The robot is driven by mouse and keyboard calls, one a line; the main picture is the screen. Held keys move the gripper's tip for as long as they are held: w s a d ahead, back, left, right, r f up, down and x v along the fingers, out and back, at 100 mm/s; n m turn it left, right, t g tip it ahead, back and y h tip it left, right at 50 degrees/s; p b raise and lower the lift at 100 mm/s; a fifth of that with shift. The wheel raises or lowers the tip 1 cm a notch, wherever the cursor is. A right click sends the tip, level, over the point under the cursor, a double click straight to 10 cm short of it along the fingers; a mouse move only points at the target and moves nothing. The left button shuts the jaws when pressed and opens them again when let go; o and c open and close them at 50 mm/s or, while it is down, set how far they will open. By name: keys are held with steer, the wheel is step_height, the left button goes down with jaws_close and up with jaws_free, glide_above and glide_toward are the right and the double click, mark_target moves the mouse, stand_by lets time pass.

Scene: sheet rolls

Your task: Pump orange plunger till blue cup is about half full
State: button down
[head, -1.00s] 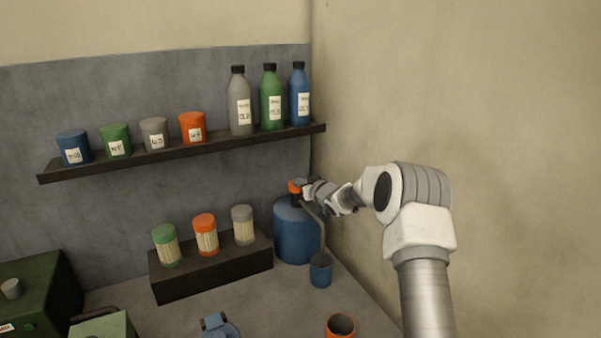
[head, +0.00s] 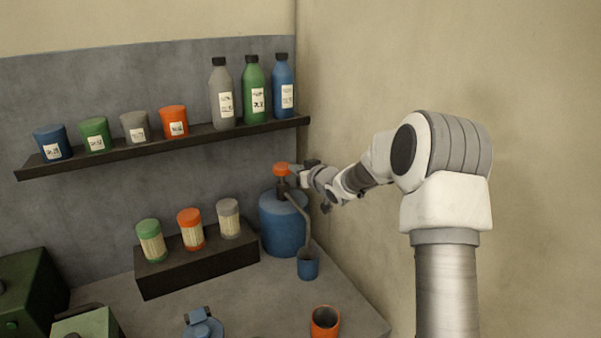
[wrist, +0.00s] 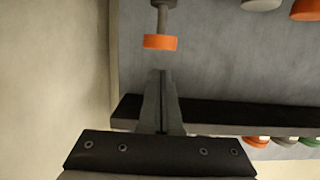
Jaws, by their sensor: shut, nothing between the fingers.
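The orange plunger (head: 282,169) stands raised on a dark stem above the blue round container (head: 283,230) in the back right corner. In the wrist view the orange plunger knob (wrist: 160,42) lies just ahead of my fingertips, with a gap in the picture. My gripper (wrist: 162,72) is shut and empty. In the head view it is just right of the knob. A thin grey spout slopes down from the container's top to the blue cup (head: 308,266), which stands upright in front. The liquid level in the cup cannot be made out.
A dark shelf (head: 165,147) with cans and bottles runs along the back wall. A dark block (head: 200,267) holding several capped jars stands left of the container. An orange cup (head: 325,322) stands near the front. The right wall is close beside my arm.

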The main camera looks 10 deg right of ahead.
steer(key=shift+v, duration=1.15)
steer(key=shift+r, duration=0.1)
steer(key=s+d+r+m+g+h, duration=0.1)
steer(key=s+r+g+h, duration=0.3)
steer(key=s, duration=0.6)
steer(key=s+d+r+m+h, duration=0.15)
steer(key=s+r, duration=0.35)
steer(key=s, duration=0.6)
steer(key=s+a+f+g, duration=0.1)
steer(key=s+f+g, duration=0.1)
steer(key=s, duration=1.1)
steer(key=s+a+f+m+g, duration=0.1)
steer(key=s+a+f+g, duration=0.1)
steer(key=s, duration=1.1)
steer(key=shift+s+g+y, duration=0.4)
steer(key=shift+y, duration=0.05)
steer(key=shift+a, duration=0.1)
